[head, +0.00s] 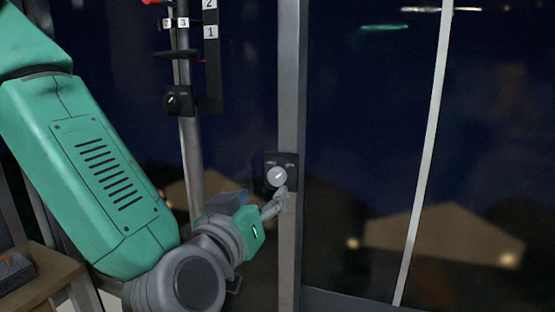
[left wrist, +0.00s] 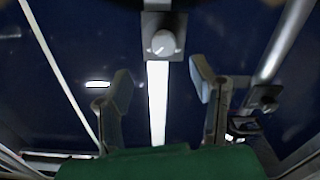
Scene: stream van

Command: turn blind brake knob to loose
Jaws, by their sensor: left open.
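A round pale grey knob (head: 277,177) sits on a black plate on the grey window post; I take it to be the blind brake knob. It also shows in the left wrist view (left wrist: 162,43), with a mark towards its lower left. The plate's markings are too small to read. My left gripper (head: 279,198) is just below the knob in the head view and partly overlaps its lower edge. In the left wrist view the two fingers (left wrist: 160,82) stand wide apart with nothing between them, and the knob is beyond them. I cannot tell contact. My right gripper is not in view.
Left of the post, a metal pole (head: 190,150) carries a black box with another knob (head: 178,100) and numbered tags above. A wooden surface (head: 45,275) with a dark object is at lower left. Dark window glass (head: 360,130) fills the right side.

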